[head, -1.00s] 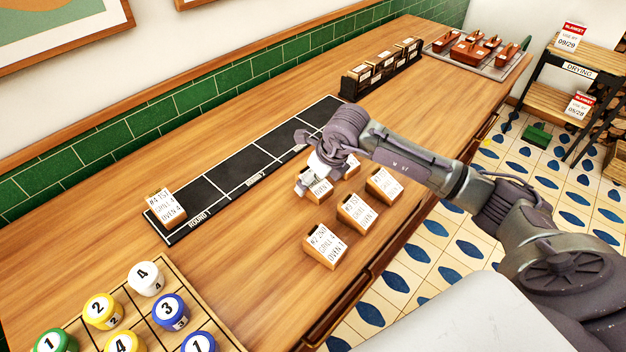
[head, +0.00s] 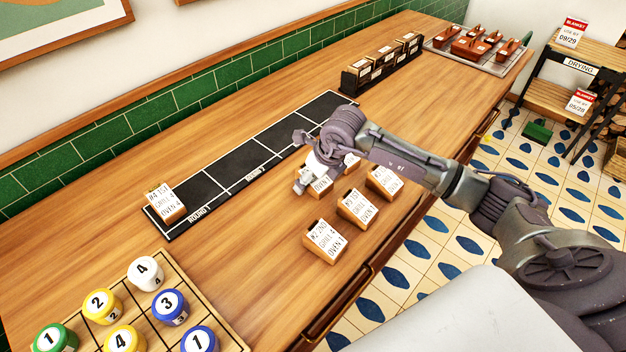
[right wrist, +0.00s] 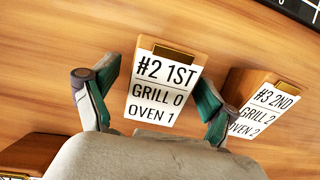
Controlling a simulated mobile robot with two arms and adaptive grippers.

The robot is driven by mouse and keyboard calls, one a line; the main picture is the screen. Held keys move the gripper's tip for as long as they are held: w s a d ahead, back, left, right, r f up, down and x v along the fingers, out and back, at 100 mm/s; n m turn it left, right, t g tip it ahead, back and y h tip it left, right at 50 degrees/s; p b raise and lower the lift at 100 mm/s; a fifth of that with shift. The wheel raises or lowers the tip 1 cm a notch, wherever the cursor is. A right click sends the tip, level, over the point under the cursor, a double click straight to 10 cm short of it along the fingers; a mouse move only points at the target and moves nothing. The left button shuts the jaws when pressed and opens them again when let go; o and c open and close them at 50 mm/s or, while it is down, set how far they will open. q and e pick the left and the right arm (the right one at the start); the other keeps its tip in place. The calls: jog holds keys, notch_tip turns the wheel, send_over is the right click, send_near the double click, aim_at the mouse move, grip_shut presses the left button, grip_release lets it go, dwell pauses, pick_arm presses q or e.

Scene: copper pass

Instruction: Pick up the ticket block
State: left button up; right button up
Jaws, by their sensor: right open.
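In the right wrist view, a wooden ticket block (right wrist: 165,92) with a white card reading "#2 1ST, GRILL 0, OVEN 1" sits between the two fingers of my right gripper (right wrist: 143,84). The fingers are apart, one on each side, with a gap at least on the left. In the head view, my right gripper (head: 305,165) is low over the cluster of blocks and partly covers this block (head: 320,187). A "#3 2ND" block (right wrist: 262,100) stands close to the right finger in the wrist view. My left gripper is not in view.
Other ticket blocks (head: 325,241) stand near the counter's front edge. One block (head: 165,204) sits on the black round mat (head: 228,168). A dark rack (head: 350,84) of blocks stands behind, and a board with numbered pieces (head: 230,340) lies at front left.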

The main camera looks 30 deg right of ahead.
jog(key=shift+c, duration=0.3)
jog(key=c, duration=1.3)
jog(key=shift+o, duration=0.2)
jog(key=shift+r+p, duration=0.45)
jog(key=shift+p, duration=0.15)
jog(key=r+b, duration=0.1)
jog(key=r, duration=0.1)
jog(key=r+b, duration=0.1)
jog(key=r, duration=0.1)
jog(key=shift+s+d, duration=0.15)
jog(key=shift+d, duration=0.25)
jog(key=s+d+r+b, duration=0.3)
jog(key=s+d+r, duration=0.3)
jog(key=s+d, duration=0.1)
jog(key=shift+d+r, duration=0.3)
jog(key=shift+d, duration=0.2)
